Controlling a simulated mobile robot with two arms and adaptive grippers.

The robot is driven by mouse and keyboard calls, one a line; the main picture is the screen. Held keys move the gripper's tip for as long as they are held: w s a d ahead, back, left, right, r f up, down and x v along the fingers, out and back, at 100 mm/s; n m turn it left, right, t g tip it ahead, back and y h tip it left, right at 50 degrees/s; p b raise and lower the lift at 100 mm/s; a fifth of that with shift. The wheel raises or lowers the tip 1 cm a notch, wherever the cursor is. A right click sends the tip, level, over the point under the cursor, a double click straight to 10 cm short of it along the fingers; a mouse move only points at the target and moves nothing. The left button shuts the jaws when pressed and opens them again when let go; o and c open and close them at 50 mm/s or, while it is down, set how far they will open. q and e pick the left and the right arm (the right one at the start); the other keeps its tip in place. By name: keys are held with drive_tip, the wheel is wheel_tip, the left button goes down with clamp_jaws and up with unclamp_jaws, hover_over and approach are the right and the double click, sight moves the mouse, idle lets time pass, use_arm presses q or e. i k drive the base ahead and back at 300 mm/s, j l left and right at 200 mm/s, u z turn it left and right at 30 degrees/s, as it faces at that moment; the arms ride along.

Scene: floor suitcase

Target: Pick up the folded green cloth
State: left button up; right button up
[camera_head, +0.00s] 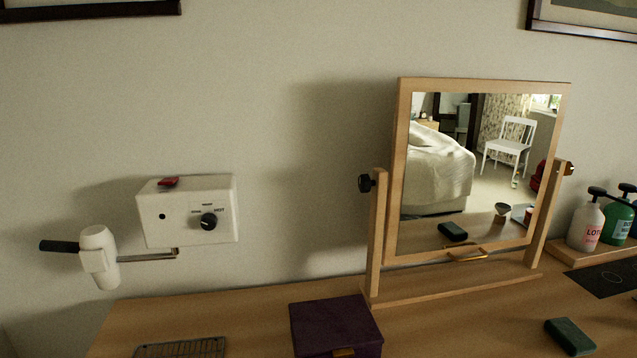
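A small dark green folded item (570,336), which looks like the folded green cloth, lies flat on the wooden dresser top at the lower right. It is in front of the mirror's right foot, and its reflection shows in the mirror. Nothing touches it. Neither of my grippers is in the head view.
A tilting wooden-framed mirror (401,140) stands behind the cloth. A purple box (335,322) is left of it, and a dark wire rack (182,348) is further left. Pump bottles (585,226) stand at right on a wooden tray (590,253). A hair dryer (98,257) hangs on the wall.

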sight(567, 336)
drive_tip(key=z, duration=1.4)
